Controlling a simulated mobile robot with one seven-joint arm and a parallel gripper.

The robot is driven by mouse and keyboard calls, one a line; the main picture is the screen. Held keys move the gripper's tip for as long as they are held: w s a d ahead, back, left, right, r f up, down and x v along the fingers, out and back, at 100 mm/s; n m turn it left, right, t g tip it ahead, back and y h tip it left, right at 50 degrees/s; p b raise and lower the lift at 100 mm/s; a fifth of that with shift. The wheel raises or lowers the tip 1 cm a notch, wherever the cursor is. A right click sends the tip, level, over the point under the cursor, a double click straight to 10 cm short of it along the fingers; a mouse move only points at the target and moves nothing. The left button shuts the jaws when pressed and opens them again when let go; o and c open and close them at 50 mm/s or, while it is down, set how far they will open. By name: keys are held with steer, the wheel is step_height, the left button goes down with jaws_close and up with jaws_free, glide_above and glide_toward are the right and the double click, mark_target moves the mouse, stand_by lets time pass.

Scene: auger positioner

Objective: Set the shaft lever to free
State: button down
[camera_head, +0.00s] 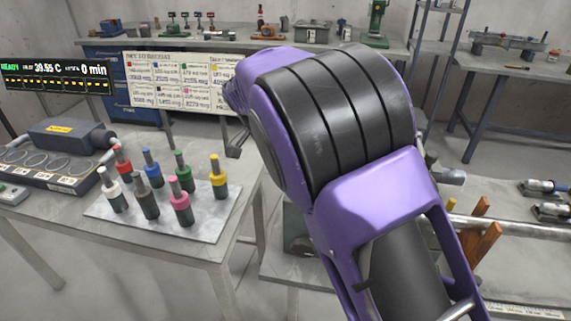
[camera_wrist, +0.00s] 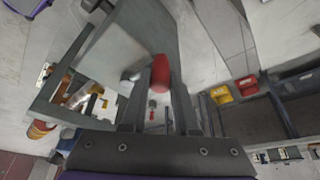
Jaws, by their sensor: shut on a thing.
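My gripper (camera_wrist: 161,88) shows in the wrist view with its two dark fingers closed around a rounded red handle (camera_wrist: 160,70). The handle stands out between and beyond the fingertips. Whether it is the shaft lever's grip I cannot tell, since its lower part and any marking of its position are hidden. In the head view my purple and black arm hides the gripper and the handle. A pale horizontal shaft (camera_head: 515,228) with brown wooden pieces (camera_head: 482,243) lies to the right of my arm.
A tray (camera_head: 205,228) of several coloured-top cylinders stands on the left table, beside a dark device (camera_head: 70,135). A back bench (camera_head: 230,45) and a right bench (camera_head: 520,62) hold small machines. Yellow (camera_wrist: 220,93) and red (camera_wrist: 247,87) bins show in the wrist view.

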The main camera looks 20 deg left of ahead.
steer(key=c, duration=0.7)
jaws_free()
steer(key=shift+o, duration=0.2)
steer(key=p+v, duration=0.1)
steer(key=v, duration=1.6)
steer(key=shift+r, duration=0.3)
